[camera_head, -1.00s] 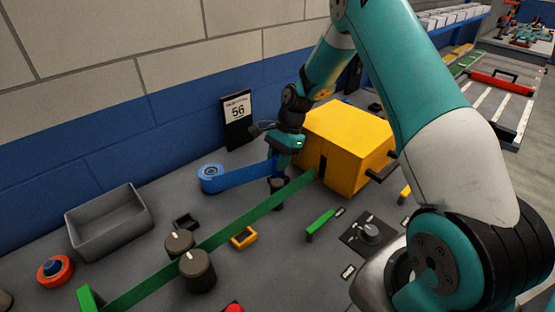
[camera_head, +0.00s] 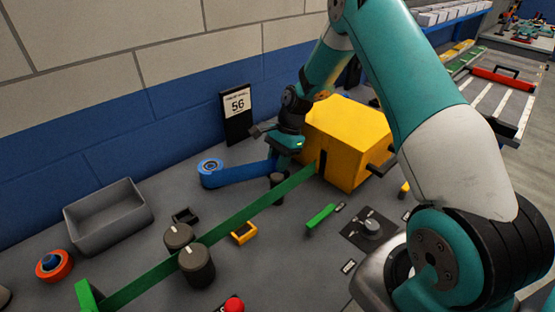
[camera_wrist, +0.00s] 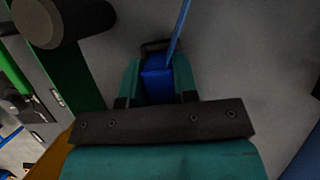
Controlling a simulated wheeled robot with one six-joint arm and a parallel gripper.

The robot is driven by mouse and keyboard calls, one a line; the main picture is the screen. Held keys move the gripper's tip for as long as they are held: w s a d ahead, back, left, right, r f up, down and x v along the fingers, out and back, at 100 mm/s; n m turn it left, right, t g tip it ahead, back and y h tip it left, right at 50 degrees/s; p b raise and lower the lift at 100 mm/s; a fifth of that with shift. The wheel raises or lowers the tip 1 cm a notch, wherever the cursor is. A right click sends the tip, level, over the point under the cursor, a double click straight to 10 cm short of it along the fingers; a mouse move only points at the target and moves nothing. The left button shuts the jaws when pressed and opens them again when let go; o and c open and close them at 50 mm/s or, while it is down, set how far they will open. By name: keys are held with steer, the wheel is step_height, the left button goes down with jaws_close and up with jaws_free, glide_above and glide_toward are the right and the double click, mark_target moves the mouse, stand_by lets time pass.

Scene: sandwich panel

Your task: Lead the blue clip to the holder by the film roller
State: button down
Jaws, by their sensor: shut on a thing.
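My gripper (camera_wrist: 157,78) is shut on the blue clip (camera_wrist: 157,86), which sits between its teal fingers. A blue film band (camera_wrist: 179,35) runs from the clip up out of the wrist view. In the head view, my gripper (camera_head: 281,160) is in front of the yellow machine, and the blue film (camera_head: 245,172) stretches left to its roll (camera_head: 209,167). The clip is hidden there. A dark roller post (camera_head: 277,187) stands just below the gripper. A small dark frame (camera_wrist: 155,46) shows just beyond the clip; I cannot tell whether they touch.
A green band (camera_head: 245,215) runs past two dark round posts (camera_head: 196,266) to the yellow box (camera_head: 350,140). A yellow holder (camera_head: 243,233) and a small dark holder (camera_head: 185,216) lie nearby. A grey bin (camera_head: 108,215) stands at left; a sign (camera_head: 237,116) stands by the wall.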

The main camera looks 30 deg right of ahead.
steer(key=shift+f, duration=0.4)
steer(key=c, duration=0.8)
jaws_free()
step_height(320, 180, up, 7)
steer(key=p, duration=0.6)
